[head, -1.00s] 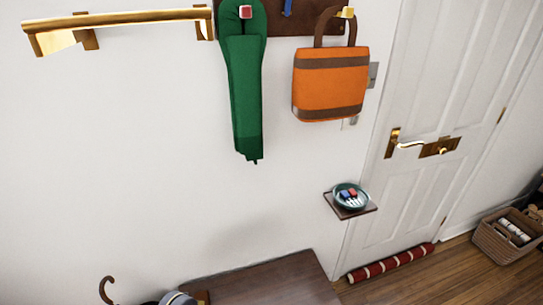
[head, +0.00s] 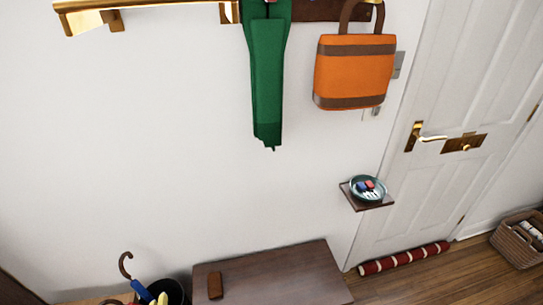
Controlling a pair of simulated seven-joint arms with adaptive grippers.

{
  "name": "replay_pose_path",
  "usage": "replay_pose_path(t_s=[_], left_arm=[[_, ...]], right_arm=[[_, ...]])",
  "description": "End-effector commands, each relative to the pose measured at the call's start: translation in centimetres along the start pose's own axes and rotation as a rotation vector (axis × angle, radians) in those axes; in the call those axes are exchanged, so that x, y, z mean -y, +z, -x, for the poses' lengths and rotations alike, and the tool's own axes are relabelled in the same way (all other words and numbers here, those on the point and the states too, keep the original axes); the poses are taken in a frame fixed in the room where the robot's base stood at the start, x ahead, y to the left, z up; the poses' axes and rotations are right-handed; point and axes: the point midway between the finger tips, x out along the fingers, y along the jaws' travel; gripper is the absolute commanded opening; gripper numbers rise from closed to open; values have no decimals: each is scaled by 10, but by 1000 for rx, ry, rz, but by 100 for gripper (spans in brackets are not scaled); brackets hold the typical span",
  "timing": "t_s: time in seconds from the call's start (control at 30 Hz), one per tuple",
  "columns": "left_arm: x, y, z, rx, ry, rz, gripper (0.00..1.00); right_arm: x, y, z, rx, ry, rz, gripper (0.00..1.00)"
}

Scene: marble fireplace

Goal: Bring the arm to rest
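Neither of my arms nor grippers shows in the head view, so I cannot see where they are or whether they hold anything. A green scarf-like cloth (head: 265,85) hangs from the dark hook board (head: 325,11) on the wall. An orange bag with brown bands (head: 353,72) hangs to its right.
A dark wooden bench top (head: 285,275) with a small brown item (head: 215,286) stands below. An umbrella stand (head: 174,292) is at its left. A small shelf (head: 376,206) holds a dish (head: 368,187). A brass rail (head: 85,7), door (head: 440,100), striped roll (head: 405,258) and basket (head: 520,240) also show.

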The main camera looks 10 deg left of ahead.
Motion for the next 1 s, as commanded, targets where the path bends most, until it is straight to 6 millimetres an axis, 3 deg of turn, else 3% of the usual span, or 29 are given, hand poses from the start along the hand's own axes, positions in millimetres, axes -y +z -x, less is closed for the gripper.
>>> replay_pose_path(t_s=[0.37,0.57,0.77,1.0], left_arm=[[-44,-1,-47,3,71,5,78],[-84,4,-83,8,132,11,78],[-152,20,-136,22,230,31,78],[-249,63,-192,58,360,82,78]], right_arm=[[0,0,0,0,0,0,32],[0,0,0,0,0,0,32],[0,0,0,0,0,0,32],[0,0,0,0,0,0,32]])
